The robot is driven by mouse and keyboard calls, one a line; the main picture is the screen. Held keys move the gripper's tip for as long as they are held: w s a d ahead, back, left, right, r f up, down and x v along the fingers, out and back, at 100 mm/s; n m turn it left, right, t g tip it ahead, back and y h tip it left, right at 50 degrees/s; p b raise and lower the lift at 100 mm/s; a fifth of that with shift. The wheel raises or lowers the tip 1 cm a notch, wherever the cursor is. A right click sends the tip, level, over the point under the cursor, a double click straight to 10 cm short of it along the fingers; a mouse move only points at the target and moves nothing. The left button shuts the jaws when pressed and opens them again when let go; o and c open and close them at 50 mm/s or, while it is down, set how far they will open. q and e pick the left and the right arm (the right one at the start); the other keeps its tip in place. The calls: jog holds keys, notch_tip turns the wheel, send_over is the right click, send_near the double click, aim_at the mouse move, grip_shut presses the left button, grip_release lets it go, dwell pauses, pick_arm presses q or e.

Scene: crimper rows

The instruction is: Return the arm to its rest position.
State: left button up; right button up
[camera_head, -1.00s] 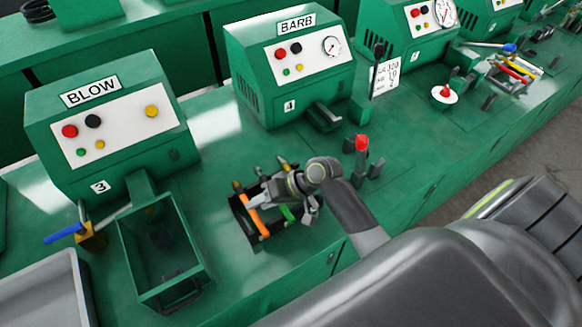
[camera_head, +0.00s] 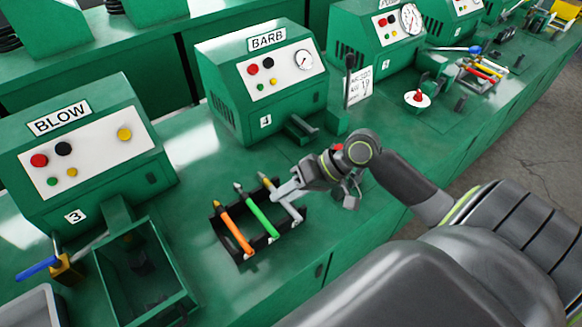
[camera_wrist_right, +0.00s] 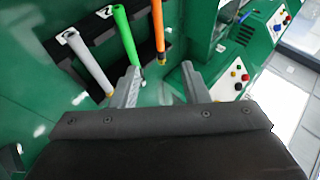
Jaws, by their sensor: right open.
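My right arm comes in from the right in the head view. Its gripper (camera_head: 314,190) is open at the right end of a black rack (camera_head: 243,258), close to the white tube, with nothing between its fingers. The rack holds an orange tube (camera_head: 236,232), a green tube (camera_head: 262,216) and a white tube (camera_head: 290,206) side by side. In the right wrist view, the two open fingers (camera_wrist_right: 160,82) stand apart over green bench, with the white tube (camera_wrist_right: 88,62), green tube (camera_wrist_right: 126,35) and orange tube (camera_wrist_right: 158,28) beyond them. My left gripper is not in view.
The BLOW machine (camera_head: 85,155) and a green open bin (camera_head: 150,310) stand at left. The BARB machine (camera_head: 262,80) is behind the rack. A red-topped white disc (camera_head: 418,100) and another tube rack (camera_head: 482,76) lie farther right. Bench around the black rack is clear.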

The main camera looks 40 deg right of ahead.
jog(key=shift+s+d+r, duration=0.1)
jog(key=shift+d+r, duration=0.05)
jog(key=shift+r, duration=0.05)
jog(key=shift+f, duration=0.1)
dwell(0.4)
jog(key=s+d+f+g+h, duration=0.1)
jog(key=s+d+f+h, duration=0.1)
jog(key=s+f+h, duration=0.5)
jog(key=s+d+f+h, duration=0.3)
jog(key=s, duration=0.7)
notch_tip(320, 180, down, 25)
jog(key=d+g, duration=0.1)
jog(key=s+a+f+g, duration=0.1)
jog(key=s+f, duration=1.4)
jog(key=shift+s+n+y, duration=0.15)
jog(key=shift+n+y, duration=0.15)
jog(key=shift+n, duration=0.1)
